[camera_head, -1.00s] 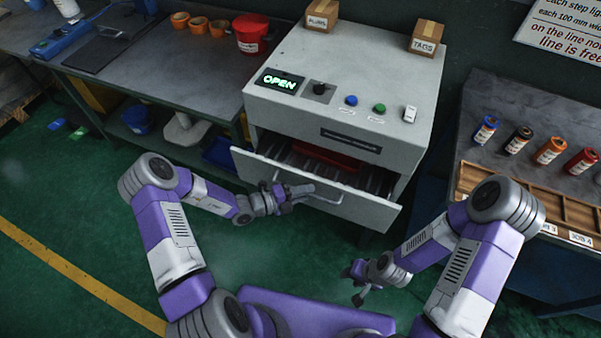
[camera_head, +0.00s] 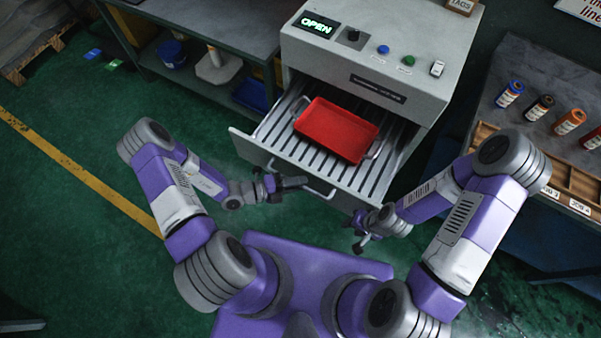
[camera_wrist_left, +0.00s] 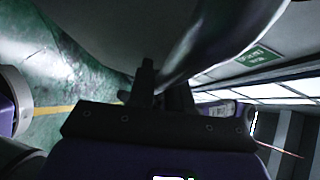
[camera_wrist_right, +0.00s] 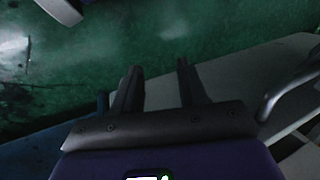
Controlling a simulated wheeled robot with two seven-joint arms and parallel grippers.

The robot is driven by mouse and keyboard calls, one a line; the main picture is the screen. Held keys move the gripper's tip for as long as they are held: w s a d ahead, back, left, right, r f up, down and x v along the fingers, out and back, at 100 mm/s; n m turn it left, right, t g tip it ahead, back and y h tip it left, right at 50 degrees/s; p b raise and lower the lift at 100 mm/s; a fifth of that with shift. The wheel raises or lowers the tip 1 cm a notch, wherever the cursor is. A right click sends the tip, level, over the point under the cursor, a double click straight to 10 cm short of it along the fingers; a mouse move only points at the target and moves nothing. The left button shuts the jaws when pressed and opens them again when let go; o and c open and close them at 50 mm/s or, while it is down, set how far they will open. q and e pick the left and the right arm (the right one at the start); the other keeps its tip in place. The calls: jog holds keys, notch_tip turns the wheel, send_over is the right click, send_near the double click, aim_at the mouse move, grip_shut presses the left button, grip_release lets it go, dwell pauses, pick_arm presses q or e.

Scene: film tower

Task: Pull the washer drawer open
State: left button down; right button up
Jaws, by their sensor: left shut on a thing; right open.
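The washer (camera_head: 385,55) is a pale grey box with a lit green OPEN sign (camera_head: 316,25). Its drawer (camera_head: 284,165) stands far out, with a slatted floor and a red tray (camera_head: 338,128) with metal handles lying in it. A bar handle (camera_head: 312,190) runs along the drawer front. My left gripper (camera_head: 285,183) is shut on the left part of this handle; the left wrist view shows its fingers (camera_wrist_left: 160,90) close up and dark. My right gripper (camera_head: 358,232) is open and empty, below the drawer's right front corner. Its spread fingers (camera_wrist_right: 160,85) show in the right wrist view.
On the right, a bench holds several coloured cans (camera_head: 538,107) and a divided wooden tray (camera_head: 555,175). A grey bench (camera_head: 215,30) stands at the back left.

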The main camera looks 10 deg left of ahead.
pick_arm(q)
jog(key=shift+s, duration=0.35)
jog(key=c, duration=1.1)
grip_release()
jog(key=shift+c, duration=0.2)
jog(key=shift+a, duration=0.1)
jog(key=v, duration=0.7)
jog(key=shift+a, duration=0.25)
jog(key=shift+s, duration=0.1)
